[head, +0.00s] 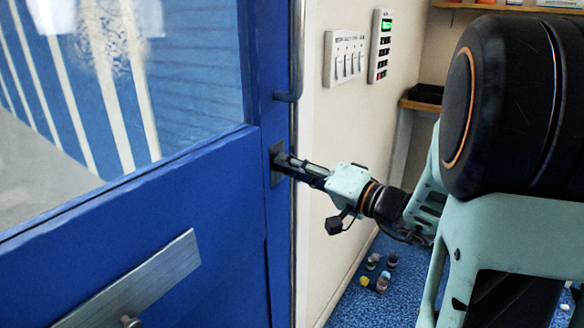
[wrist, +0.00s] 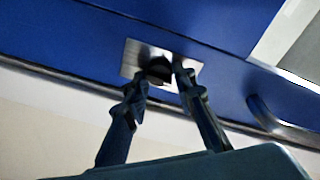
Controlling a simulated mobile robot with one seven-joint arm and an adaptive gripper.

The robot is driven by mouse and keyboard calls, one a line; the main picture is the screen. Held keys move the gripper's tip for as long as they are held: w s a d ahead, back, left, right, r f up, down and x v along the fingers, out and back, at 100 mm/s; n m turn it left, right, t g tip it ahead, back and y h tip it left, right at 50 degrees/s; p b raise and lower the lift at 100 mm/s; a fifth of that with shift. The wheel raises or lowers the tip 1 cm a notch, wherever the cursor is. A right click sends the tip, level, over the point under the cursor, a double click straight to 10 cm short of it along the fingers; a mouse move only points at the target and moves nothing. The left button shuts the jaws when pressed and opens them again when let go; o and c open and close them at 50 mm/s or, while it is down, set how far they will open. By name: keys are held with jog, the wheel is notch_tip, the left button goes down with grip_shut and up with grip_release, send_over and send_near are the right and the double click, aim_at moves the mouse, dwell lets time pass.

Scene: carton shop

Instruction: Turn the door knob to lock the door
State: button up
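The blue door (head: 215,200) has a square metal lock plate (head: 276,165) near its right edge. The plate also shows in the wrist view (wrist: 131,60), with a small dark knob (wrist: 160,70) on it. My gripper (head: 284,161) reaches the plate from the right, its arm stretched out almost level. In the wrist view, the fingers of my gripper (wrist: 160,76) lie on either side of the knob and look closed on it. The fingers hide part of the knob. In the head view the knob is hidden behind the fingertips.
A flat metal bar (head: 140,280) crosses the lower door. Switches (head: 345,58) are on the wall. Small bottles (head: 382,280) lie on the blue floor.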

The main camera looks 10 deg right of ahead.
grip_shut()
jog(key=shift+m, duration=0.4)
jog(key=shift+w+d+r+m+g+y+p, duration=0.15)
jog(key=shift+m+g+p, duration=0.55)
jog(key=shift+m, duration=1.85)
jog(key=shift+s+a+f+m+g+y+p, duration=0.1)
jog(key=shift+m+g+p, duration=0.15)
jog(key=shift+m+p, duration=1.7)
jog(key=shift+w+d+r+m+g+y+p, duration=0.2)
jog(key=shift+m+g, duration=0.25)
jog(key=shift+m, duration=2.75)
jog(key=shift+s+a+f, duration=0.1)
jog(key=shift+f, duration=0.1)
jog(key=o, duration=0.6)
grip_release()
